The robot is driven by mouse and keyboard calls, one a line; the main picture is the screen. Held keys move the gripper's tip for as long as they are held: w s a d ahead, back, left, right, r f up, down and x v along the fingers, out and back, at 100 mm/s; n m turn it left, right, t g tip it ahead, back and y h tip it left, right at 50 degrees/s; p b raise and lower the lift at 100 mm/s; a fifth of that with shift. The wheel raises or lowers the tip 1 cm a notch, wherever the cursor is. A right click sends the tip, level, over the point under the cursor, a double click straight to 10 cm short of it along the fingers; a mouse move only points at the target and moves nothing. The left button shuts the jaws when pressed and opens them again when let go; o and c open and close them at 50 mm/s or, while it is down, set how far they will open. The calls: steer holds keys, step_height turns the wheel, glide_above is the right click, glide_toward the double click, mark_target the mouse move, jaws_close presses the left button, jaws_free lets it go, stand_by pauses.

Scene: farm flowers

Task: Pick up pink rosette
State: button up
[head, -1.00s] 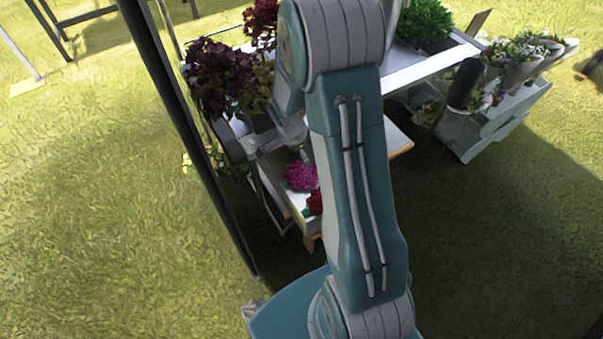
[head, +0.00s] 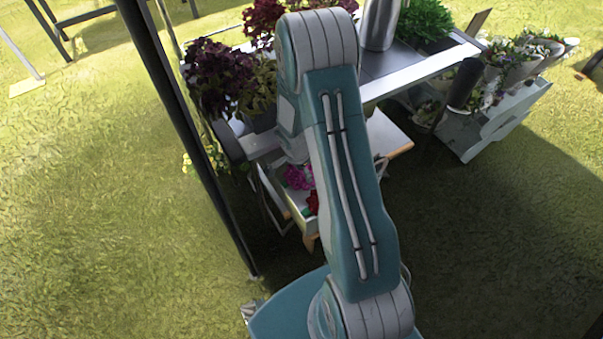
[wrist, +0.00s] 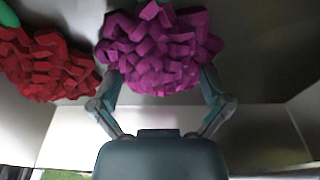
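The pink rosette (wrist: 160,50) is a ruffled magenta flower head at the top middle of the wrist view, and its edge shows beside my arm in the head view (head: 297,177). My gripper (wrist: 158,76) has its two fingers spread wide, one on each side of the rosette. The fingertips are partly hidden by the petals, and I cannot tell whether they touch it. A red rosette (wrist: 45,65) lies to the left of it in the wrist view, apart from the fingers. In the head view my arm hides the gripper.
The rosettes lie in a pale, shallow tray (wrist: 260,135) whose wall is close to my gripper. Potted dark red plants (head: 218,80) stand on the table above. A dark pole (head: 185,120) rises left of my arm. Open grass lies to the left.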

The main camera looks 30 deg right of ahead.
steer(key=c, duration=0.4)
steer(key=shift+r, duration=0.6)
steer(key=r, duration=0.2)
steer(key=shift+s+r, duration=0.2)
steer(key=shift+r, duration=0.1)
steer(key=s+a+r, duration=0.1)
steer(key=s+r, duration=0.2)
steer(key=s, duration=0.1)
steer(key=s+a+r, duration=0.1)
steer(key=s+r, duration=0.2)
steer(key=s, duration=0.2)
steer(key=s+a+r, duration=0.1)
steer(key=s+r, duration=0.2)
steer(key=s, duration=0.1)
steer(key=shift+s+a+r, duration=0.15)
steer(key=shift+a, duration=0.05)
